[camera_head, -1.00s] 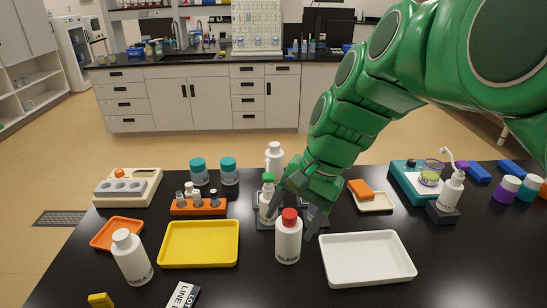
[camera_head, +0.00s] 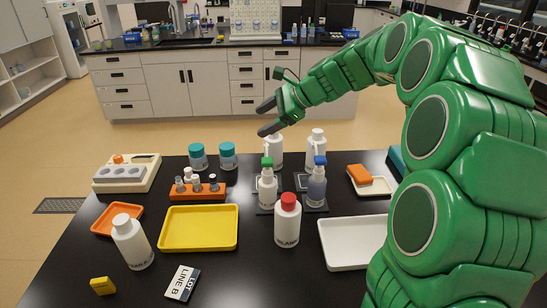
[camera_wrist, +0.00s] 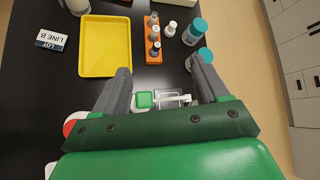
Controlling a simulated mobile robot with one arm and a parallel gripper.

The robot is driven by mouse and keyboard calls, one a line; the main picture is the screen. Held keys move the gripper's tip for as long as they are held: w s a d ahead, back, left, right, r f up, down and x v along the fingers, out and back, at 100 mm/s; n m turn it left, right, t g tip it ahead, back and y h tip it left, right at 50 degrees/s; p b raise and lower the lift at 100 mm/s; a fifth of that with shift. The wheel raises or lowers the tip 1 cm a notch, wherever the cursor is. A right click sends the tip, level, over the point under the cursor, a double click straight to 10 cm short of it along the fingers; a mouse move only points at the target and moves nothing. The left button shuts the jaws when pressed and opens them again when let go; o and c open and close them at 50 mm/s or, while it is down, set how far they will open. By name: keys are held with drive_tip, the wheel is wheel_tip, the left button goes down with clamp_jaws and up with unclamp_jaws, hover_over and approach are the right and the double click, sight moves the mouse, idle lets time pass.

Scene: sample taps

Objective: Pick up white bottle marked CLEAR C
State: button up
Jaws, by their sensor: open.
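Several white bottles stand on the black bench, and I cannot read CLEAR C on any of them. One white-capped bottle (camera_head: 131,243) is at the front left, its label too small to read surely. Two more white bottles stand at the back, a left one (camera_head: 276,153) and a right one (camera_head: 316,150), their labels not legible. A red-capped white bottle (camera_head: 288,224) stands in the middle. My gripper (camera_head: 264,117) is open and empty, raised above the back of the bench, above the back-left bottle in the picture. Its open fingers (camera_wrist: 160,75) also show in the wrist view.
A green-topped pump bottle (camera_head: 267,188) and a blue-topped one (camera_head: 317,186) stand before the back bottles. A yellow tray (camera_head: 199,247), orange tray (camera_head: 97,231), white tray (camera_head: 325,262) and orange vial rack (camera_head: 176,195) surround them. Teal-capped jars (camera_head: 197,157) stand back left.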

drive_tip(key=w+d+f+m+t+y, duration=0.1)
drive_tip(key=w+m, duration=0.1)
drive_tip(key=w, duration=0.3)
drive_tip(key=w+d+f+m+t, duration=0.1)
drive_tip(key=w+d+m, duration=0.1)
drive_tip(key=w, duration=0.3)
drive_tip(key=m+t, duration=0.2)
drive_tip(key=m, duration=0.3)
hover_over(273, 148)
drive_tip(key=w+a, duration=0.1)
drive_tip(key=w, duration=0.4)
drive_tip(key=shift+s+f, duration=0.15)
drive_tip(key=shift+f, duration=3.65)
drive_tip(key=shift+s+f, duration=0.1)
drive_tip(key=shift+f, duration=3.7)
drive_tip(key=shift+t, duration=0.3)
drive_tip(key=shift+c, duration=0.5)
clamp_jaws()
